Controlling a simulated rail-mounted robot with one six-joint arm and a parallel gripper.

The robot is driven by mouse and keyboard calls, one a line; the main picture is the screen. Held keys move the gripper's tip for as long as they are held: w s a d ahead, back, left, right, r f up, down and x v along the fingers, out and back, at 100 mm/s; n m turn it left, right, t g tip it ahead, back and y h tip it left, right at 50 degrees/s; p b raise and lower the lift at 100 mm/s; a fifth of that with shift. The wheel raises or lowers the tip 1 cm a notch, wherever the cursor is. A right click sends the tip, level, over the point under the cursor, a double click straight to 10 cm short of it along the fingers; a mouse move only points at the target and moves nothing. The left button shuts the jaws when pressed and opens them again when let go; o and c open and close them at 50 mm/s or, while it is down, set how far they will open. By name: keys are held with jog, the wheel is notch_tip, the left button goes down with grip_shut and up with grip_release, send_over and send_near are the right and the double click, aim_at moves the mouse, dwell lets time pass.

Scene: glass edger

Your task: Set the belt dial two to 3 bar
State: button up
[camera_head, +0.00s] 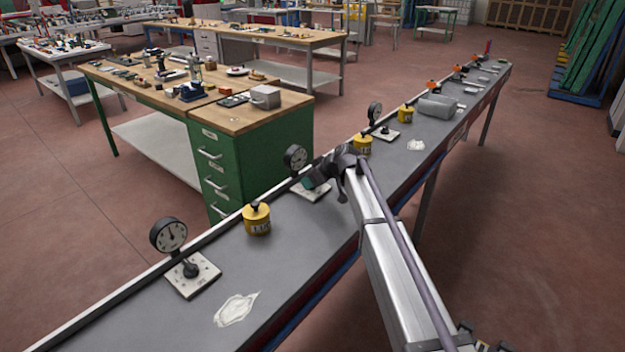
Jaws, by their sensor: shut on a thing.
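Three round gauges on pale base plates stand along the back edge of the long grey belt bench (290,238). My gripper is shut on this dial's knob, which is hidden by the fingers. The near dial (168,236) has a black knob (190,268) in plain view. The far dial (374,112) stands farther along the bench.
A yellow weight (256,219) stands between the near and middle dials, and another yellow weight (362,145) lies just beyond my gripper. A white patch (236,309) marks the near bench top. A green drawer workbench (250,148) stands behind. A grey bundle (437,107) lies farther along.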

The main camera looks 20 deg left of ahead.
jog(key=shift+s, duration=0.1)
jog(key=m+t+h, duration=0.1)
jog(key=m+t, duration=0.1)
jog(key=m, duration=0.1)
jog(key=shift+s+m+t, duration=0.15)
jog(key=shift+m+t, duration=0.15)
jog(key=m+t+h, duration=0.2)
jog(key=m, duration=0.1)
jog(key=shift+s+a+m, duration=0.1)
jog(key=shift+a+m, duration=0.1)
jog(key=shift+m, duration=0.1)
jog(key=m+h, duration=0.1)
jog(key=m, duration=0.1)
jog(key=m+t+h, duration=0.1)
jog(key=m+h, duration=0.1)
jog(key=m+t+h, duration=0.1)
jog(key=m, duration=0.1)
jog(key=shift+a+h, duration=0.25)
jog(key=shift+h, duration=0.05)
jog(key=shift+m, duration=0.3)
jog(key=o, duration=0.9)
